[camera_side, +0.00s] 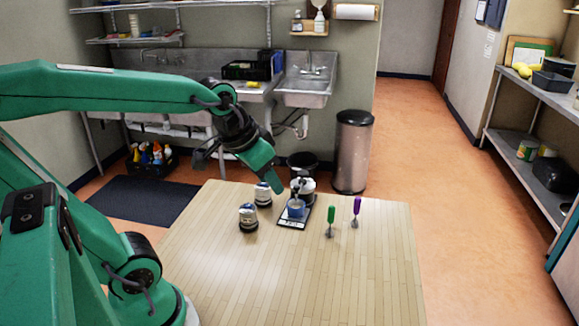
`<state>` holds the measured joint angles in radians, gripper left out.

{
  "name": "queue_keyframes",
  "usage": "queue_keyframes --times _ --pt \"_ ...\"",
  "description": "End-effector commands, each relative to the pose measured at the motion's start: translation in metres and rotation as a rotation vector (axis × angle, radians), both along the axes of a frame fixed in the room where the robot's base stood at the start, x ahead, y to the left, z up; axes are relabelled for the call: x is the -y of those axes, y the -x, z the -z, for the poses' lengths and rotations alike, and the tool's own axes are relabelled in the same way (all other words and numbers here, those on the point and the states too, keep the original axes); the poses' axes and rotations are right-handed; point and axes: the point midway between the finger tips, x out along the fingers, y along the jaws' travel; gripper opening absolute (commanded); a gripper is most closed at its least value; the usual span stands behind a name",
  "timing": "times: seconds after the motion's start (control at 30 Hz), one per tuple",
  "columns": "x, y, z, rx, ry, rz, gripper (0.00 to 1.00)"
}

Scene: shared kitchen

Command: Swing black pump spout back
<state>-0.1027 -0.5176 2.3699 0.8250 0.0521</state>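A pale round container (308,186) with a dark top stands at the back of the table group. A small black piece (299,179) on it may be the pump spout, but it is too small to tell which way it points. My gripper (276,186) hangs just left of this container, angled down. The two appear close in the picture, but I cannot tell whether they touch. The gripper's fingers are too small to tell open from shut. A blue cup (296,207) stands in front of the container, on a dark flat scale or tray (289,223).
Two dark-and-white jars, one farther back (263,195) and one nearer (248,218), stand left of the cup. A green-handled tool (331,216) and a purple-handled tool (356,208) stand to the right. The wooden table (300,285) is clear in front and at far right.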

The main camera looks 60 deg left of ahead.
Motion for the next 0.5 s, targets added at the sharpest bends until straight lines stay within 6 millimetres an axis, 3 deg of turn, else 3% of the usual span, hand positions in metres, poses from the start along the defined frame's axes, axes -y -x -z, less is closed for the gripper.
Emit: queue_keyframes --times 0.5 --pt "-0.079 -0.093 0.032 -0.057 -0.028 -0.097 0.39"
